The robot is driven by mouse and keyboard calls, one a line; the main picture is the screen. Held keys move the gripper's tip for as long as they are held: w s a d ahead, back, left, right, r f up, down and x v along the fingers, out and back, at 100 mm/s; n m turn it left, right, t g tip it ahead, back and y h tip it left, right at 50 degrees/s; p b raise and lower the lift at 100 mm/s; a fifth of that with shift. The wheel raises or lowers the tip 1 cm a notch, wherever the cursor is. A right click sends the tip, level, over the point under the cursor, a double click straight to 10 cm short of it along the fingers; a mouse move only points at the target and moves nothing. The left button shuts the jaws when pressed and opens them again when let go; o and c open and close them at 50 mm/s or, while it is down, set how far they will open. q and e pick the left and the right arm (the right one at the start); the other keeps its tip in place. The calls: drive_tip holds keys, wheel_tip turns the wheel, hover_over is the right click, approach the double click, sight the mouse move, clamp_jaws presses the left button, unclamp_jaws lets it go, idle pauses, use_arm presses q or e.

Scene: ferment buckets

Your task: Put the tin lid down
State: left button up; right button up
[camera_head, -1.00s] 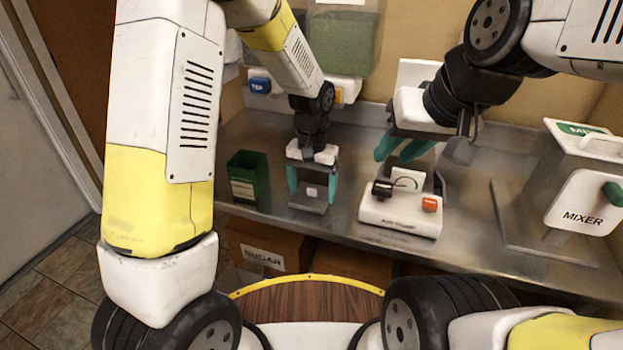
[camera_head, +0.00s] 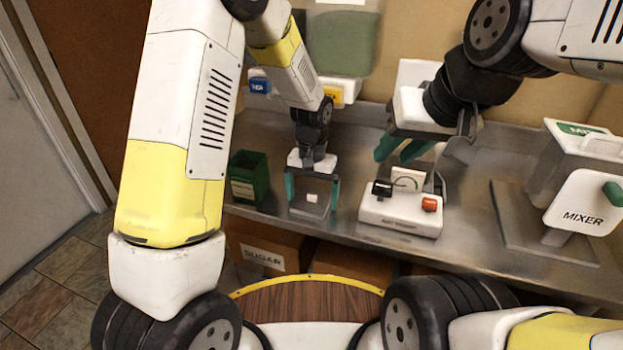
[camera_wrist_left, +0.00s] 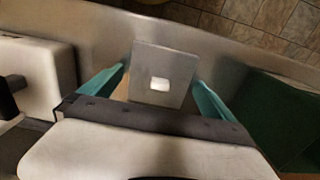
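The tin lid (camera_head: 311,203) is a grey square plate with a small white block on top. It lies flat at the steel counter, between the green tin and a white device. My left gripper (camera_head: 312,190) is over it, pointing down, its teal fingers spread on either side. In the left wrist view the lid (camera_wrist_left: 160,92) shows between the spread fingertips (camera_wrist_left: 160,75), with gaps beside it. The open green tin (camera_head: 248,177) stands left of the lid. My right gripper (camera_head: 400,150) is behind the white device, its teal fingers apart; nothing shows between them.
The white device (camera_head: 400,214) with a red knob stands right of the lid. A mixer (camera_head: 578,190) is at the far right. The steel counter's (camera_head: 345,222) front edge is close to the lid. Boxes (camera_head: 265,247), one marked SUGAR, sit below.

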sight(311, 195)
use_arm(q)
wheel_tip(311, 195, up, 12)
drive_tip(key=s+a+r+n+t+h, duration=0.2)
drive_tip(key=s+a+r, duration=0.5)
drive_tip(key=a+r, duration=0.3)
drive_tip(key=s+a+r+t, duration=0.2)
drive_tip(key=s, duration=0.4)
drive_tip(key=s+a+r+n+t, duration=0.1)
drive_tip(key=s+a+r+t, duration=0.1)
drive_tip(key=s, duration=0.4)
drive_tip(key=shift+a, duration=0.5)
